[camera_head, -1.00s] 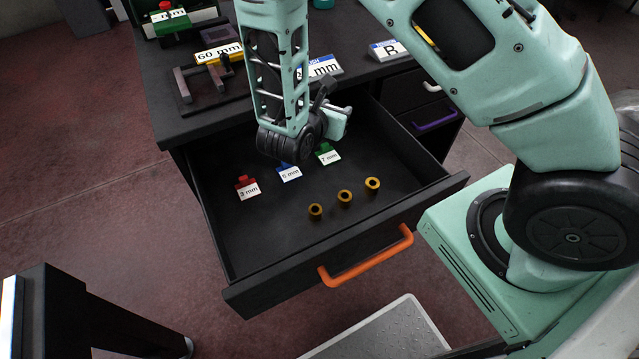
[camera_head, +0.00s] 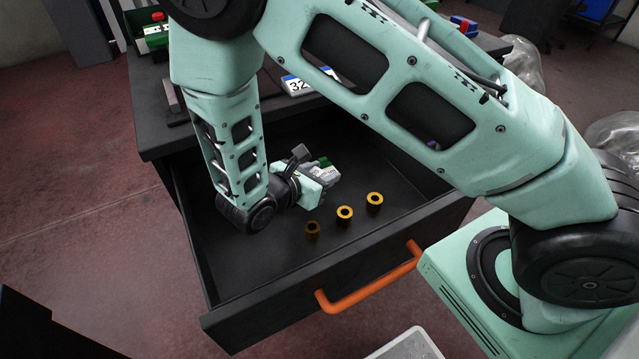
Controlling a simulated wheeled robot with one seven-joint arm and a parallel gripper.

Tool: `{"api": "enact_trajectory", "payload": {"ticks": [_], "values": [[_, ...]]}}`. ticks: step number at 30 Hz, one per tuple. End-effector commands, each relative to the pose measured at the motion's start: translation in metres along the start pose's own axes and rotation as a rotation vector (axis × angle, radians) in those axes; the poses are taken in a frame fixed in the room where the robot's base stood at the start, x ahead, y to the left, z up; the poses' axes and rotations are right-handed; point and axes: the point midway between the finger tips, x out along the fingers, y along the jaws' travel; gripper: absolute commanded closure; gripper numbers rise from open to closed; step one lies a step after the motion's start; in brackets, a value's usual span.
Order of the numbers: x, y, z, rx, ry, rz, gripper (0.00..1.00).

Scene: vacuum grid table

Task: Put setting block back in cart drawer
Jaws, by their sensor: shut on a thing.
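The cart drawer (camera_head: 262,305) is pulled open and has an orange handle. My gripper (camera_head: 326,172) is low inside the drawer, towards its back right, pointing right. It is shut on a small green setting block (camera_head: 324,161), mostly hidden by the fingers; its label cannot be read now. The red and blue setting blocks in the drawer are hidden behind my arm. I cannot tell whether the green block touches the drawer floor.
Three yellow hollow cylinders, one of them the middle cylinder (camera_head: 345,213), stand in the drawer just in front of my gripper. The cart top (camera_head: 150,120) behind carries a labelled block (camera_head: 293,85) and a green vise-like object (camera_head: 154,38). The drawer's front left floor is clear.

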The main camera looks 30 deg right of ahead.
Motion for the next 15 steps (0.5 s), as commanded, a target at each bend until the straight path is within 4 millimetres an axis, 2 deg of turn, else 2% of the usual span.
{"api": "enact_trajectory", "payload": {"ticks": [3, 6, 15], "values": [[0.008, 0.0, -0.019, -0.002, -0.001, -0.001, 0.92], [0.011, 0.0, -0.027, -0.001, -0.001, 0.0, 0.92], [0.012, 0.0, -0.029, 0.001, 0.0, 0.001, 0.92]]}}
